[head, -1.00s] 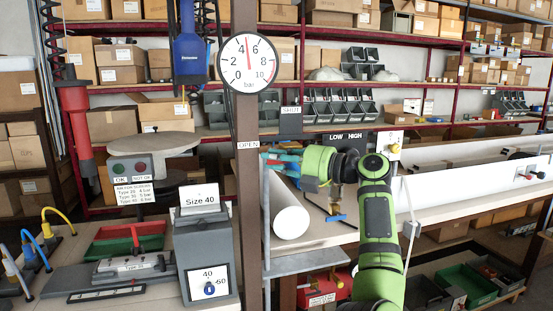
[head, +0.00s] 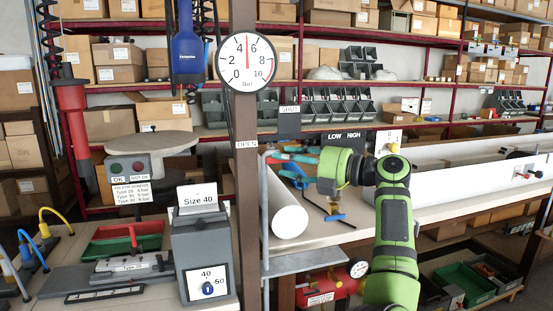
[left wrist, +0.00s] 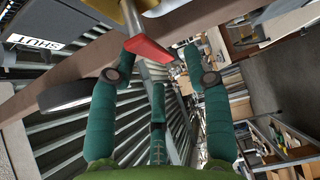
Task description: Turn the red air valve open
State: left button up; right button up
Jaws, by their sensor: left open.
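My left gripper (left wrist: 160,75) is open, with one teal finger on each side of the lever. The lever is near the fingertips; I cannot tell whether either finger touches it. In the head view my left gripper (head: 291,152) is right of the brown post (head: 245,195), near the OPEN label (head: 246,144). The SHUT label (head: 290,110) is higher up. I cannot make out the lever clearly in the head view. My right gripper is not in view.
The pressure gauge (head: 247,62) is on the post, its needle near 5 bar. A white roll (head: 289,214) lies on the bench below my gripper. A grey Size 40 box (head: 201,250) stands left of the post. Shelves fill the background.

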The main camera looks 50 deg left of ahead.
pick_arm(q)
jog(key=v, duration=0.8)
jog(key=shift+w+d, duration=0.1)
